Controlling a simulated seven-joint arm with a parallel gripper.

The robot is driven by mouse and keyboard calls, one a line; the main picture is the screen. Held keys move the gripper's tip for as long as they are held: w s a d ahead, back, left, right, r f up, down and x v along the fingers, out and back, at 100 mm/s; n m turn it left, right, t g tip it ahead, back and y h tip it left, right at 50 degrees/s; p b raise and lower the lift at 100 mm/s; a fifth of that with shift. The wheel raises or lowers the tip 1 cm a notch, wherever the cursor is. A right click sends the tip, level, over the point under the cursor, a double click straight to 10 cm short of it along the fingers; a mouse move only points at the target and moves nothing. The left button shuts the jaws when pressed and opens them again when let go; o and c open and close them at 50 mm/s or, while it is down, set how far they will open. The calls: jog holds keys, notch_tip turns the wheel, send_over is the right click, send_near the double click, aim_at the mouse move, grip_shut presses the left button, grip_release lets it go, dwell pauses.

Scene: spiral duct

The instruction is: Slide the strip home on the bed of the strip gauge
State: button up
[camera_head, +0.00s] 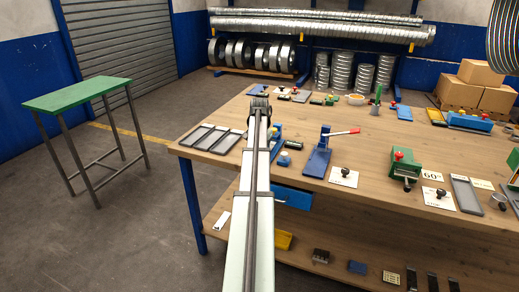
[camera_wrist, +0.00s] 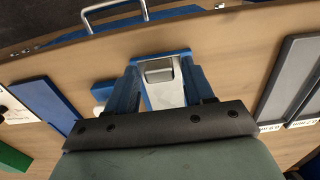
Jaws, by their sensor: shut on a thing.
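My gripper (camera_wrist: 161,82) shows in the wrist view with a blue finger on each side of a pale metal piece. It is shut on this piece, which looks like the strip (camera_wrist: 165,97). A grey block-like end of the piece lies between the fingertips. Blue parts around it look like the strip gauge (camera_wrist: 165,54), mostly hidden by the gripper. I cannot tell how far along the bed the strip sits.
Grey trays (camera_head: 212,138) lie left of my arm. A blue lever tool (camera_head: 318,157) with a red handle stands to the right. A blue drawer (camera_head: 293,198) is under the table's front edge. Bare wood lies between things.

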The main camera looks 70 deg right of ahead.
jog(key=shift+f, duration=0.65)
jog(key=shift+d+f, duration=0.2)
jog(key=shift+d, duration=2.35)
jog(key=shift+d+f, duration=0.1)
jog(key=shift+d, duration=0.2)
jog(key=o, duration=1.1)
jog(key=shift+o, duration=0.5)
jog(key=shift+o, duration=1.4)
